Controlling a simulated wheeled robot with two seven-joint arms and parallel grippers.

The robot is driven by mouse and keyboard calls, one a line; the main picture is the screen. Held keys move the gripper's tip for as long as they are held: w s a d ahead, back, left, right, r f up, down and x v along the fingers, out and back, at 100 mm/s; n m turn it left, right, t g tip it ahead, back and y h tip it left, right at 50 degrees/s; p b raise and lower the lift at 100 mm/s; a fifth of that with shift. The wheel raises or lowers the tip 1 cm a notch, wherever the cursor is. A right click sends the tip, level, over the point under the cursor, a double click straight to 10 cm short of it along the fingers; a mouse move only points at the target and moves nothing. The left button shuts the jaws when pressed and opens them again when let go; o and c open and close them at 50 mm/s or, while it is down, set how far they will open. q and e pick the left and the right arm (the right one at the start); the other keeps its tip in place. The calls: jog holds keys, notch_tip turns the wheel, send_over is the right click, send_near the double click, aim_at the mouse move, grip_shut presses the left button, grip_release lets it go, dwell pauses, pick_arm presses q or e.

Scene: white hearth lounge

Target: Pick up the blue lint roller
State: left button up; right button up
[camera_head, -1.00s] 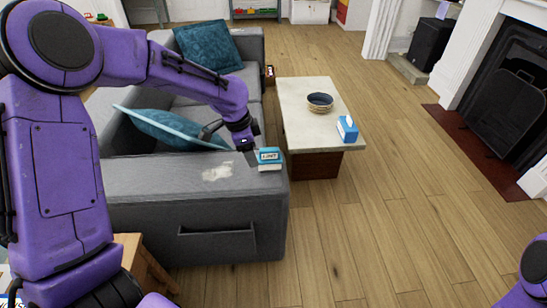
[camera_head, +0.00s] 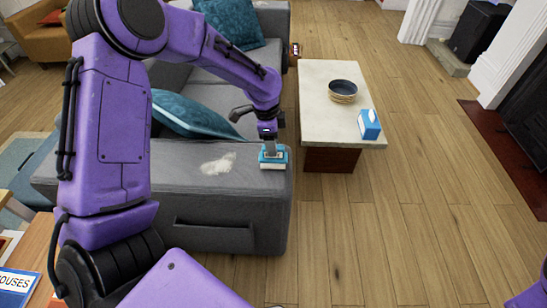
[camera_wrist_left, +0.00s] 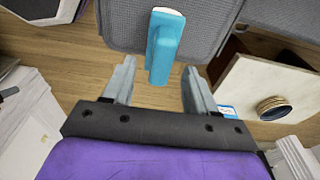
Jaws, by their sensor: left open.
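The blue lint roller (camera_head: 273,164) lies on the grey sofa armrest near its right end. Its blue body and a white part show in the head view. My left gripper (camera_head: 271,147) is just above it, open, and covers part of it. In the left wrist view, the roller's blue handle (camera_wrist_left: 163,48) points toward the gripper. There its near end appears between the two open fingers of my left gripper (camera_wrist_left: 159,75), with gaps on both sides. I cannot tell whether the fingers are down at its height. My right gripper is out of view.
A pale patch (camera_head: 218,164) marks the armrest (camera_head: 150,165) left of the roller. A teal cushion (camera_head: 190,115) leans behind it. Floor right of the table is open.

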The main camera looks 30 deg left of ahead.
pick_arm(q)
notch_tip(320, 180, down, 4)
jog(key=shift+w+f, duration=0.1)
jog(key=shift+w, duration=0.05)
jog(key=shift+d, duration=0.1)
grip_shut()
jog(key=shift+r, duration=0.65)
jog(key=s+d+r+p, duration=0.3)
jog(key=s+d+r, duration=0.3)
jog(key=s+r, duration=0.5)
jog(key=shift+s+r, duration=0.4)
jog(key=shift+s, duration=0.45)
